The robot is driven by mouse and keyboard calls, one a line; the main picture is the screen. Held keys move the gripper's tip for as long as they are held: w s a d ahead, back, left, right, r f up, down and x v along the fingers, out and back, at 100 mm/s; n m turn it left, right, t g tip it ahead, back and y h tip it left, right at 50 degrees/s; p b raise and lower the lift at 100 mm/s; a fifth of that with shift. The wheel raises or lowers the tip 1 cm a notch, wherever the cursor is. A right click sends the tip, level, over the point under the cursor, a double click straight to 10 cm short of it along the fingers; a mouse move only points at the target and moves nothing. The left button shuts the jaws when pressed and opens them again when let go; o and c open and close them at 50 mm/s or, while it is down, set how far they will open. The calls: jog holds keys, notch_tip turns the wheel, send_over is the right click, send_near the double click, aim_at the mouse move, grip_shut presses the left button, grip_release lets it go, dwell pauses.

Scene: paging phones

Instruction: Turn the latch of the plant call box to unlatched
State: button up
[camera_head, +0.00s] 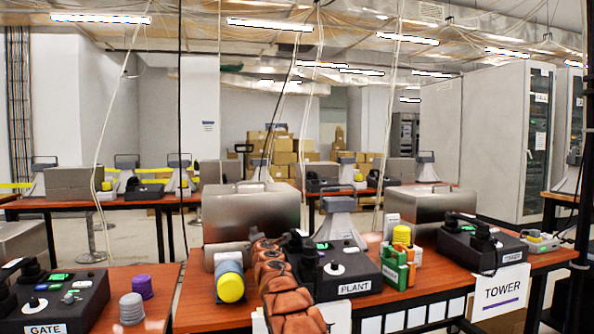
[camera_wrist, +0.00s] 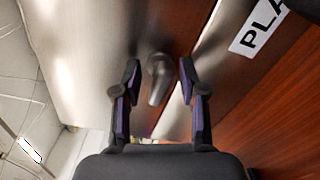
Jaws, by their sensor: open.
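In the head view, the black phone unit (camera_head: 340,272) bears a PLANT label (camera_head: 355,288), and a brushed-steel box (camera_head: 250,208) stands behind it to the left. In the wrist view, a small steel lever (camera_wrist: 158,82), apparently the latch, sticks out from a steel face (camera_wrist: 90,45). Part of the PLANT label (camera_wrist: 262,27) shows at upper right. My gripper (camera_wrist: 159,70) is open, with one dark finger on either side of the lever. I cannot tell whether either finger touches it. In the head view my orange arm hides the latch and the gripper is not clearly visible.
A green holder (camera_head: 398,266) with a yellow-topped item stands to the right of the plant unit. The TOWER phone unit (camera_head: 480,243) and another steel box (camera_head: 432,204) are farther right; the GATE unit (camera_head: 55,298) is at left.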

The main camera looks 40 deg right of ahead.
jog(key=n+p, duration=0.1)
jog(key=n, duration=0.3)
jog(key=shift+r, duration=0.15)
jog(key=n+p, duration=0.1)
jog(key=n, duration=0.2)
jog(key=shift+a+r+p, duration=0.1)
jog(key=shift+p, duration=0.25)
jog(key=n+p, duration=0.2)
jog(key=n, duration=0.1)
jog(key=shift+w+a+n, duration=0.1)
jog(key=shift+n, duration=0.2)
jog(key=n+p, duration=0.3)
jog(key=p, duration=0.1)
jog(key=shift+a, duration=0.1)
jog(key=shift+n, duration=0.3)
jog(key=shift+b+v, duration=0.6)
jog(key=shift+v, duration=3.35)
jog(key=s+d+r+m+g+h+p, duration=0.2)
jog(key=s+r+m+h, duration=0.3)
jog(key=r, duration=0.8)
jog(key=s+d+r+m+g+h+p, duration=0.2)
jog(key=s+d+r+m+h+p, duration=0.2)
jog(key=s+r+m, duration=0.4)
notch_tip(320, 180, up, 5)
jog(key=shift+s+r+m+g+h, duration=0.25)
jog(key=shift+s+m+h, duration=0.2)
jog(key=shift+s, duration=0.3)
